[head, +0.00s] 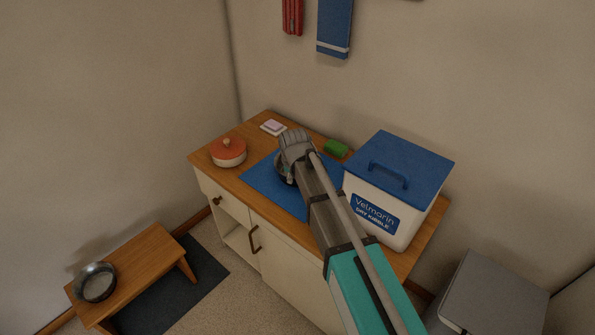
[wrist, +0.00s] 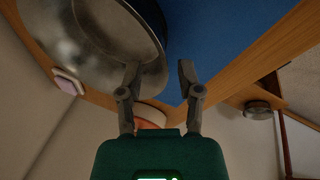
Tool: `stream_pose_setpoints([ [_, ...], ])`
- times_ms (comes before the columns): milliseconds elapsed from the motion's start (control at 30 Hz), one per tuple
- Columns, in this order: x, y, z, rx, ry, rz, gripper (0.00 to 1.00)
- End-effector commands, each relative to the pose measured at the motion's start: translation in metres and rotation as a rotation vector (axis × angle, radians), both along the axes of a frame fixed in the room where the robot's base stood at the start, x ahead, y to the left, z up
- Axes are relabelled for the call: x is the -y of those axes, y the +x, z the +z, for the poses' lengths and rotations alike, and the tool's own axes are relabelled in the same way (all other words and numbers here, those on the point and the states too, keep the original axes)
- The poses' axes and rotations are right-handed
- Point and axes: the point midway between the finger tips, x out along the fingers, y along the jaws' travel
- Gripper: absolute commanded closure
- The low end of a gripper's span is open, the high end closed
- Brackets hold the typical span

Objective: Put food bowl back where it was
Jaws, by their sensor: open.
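A shiny metal bowl (wrist: 95,45) fills the upper left of the wrist view. In the head view this bowl (head: 281,168) sits on the blue mat (head: 258,178) on the cabinet top, mostly hidden behind my arm. My gripper (wrist: 160,72) is open at the bowl's edge. One finger overlaps the bowl in the picture and the other is over the blue mat, with the rim between them; I cannot tell whether they touch it. A second metal bowl (head: 95,283) stands on the low wooden bench (head: 140,268) at the lower left. Neither label nor contents identify the food bowl.
A white kibble bin (head: 385,205) with a blue lid stands right of my arm. A red-lidded pot (head: 228,153), a soap dish (head: 273,128) and a green sponge (head: 336,149) are also on the cabinet top. A grey bin (head: 490,295) stands at lower right.

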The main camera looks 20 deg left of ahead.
Motion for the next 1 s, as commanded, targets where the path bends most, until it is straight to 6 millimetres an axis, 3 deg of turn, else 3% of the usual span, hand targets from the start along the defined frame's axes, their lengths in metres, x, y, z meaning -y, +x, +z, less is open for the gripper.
stream_pose_setpoints([
  [600, -0.010, 0.012, -0.044, 0.000, -0.001, 0.002, 0.54],
  [1000, -0.011, 0.013, -0.046, 0.000, 0.000, 0.002, 0.54],
])
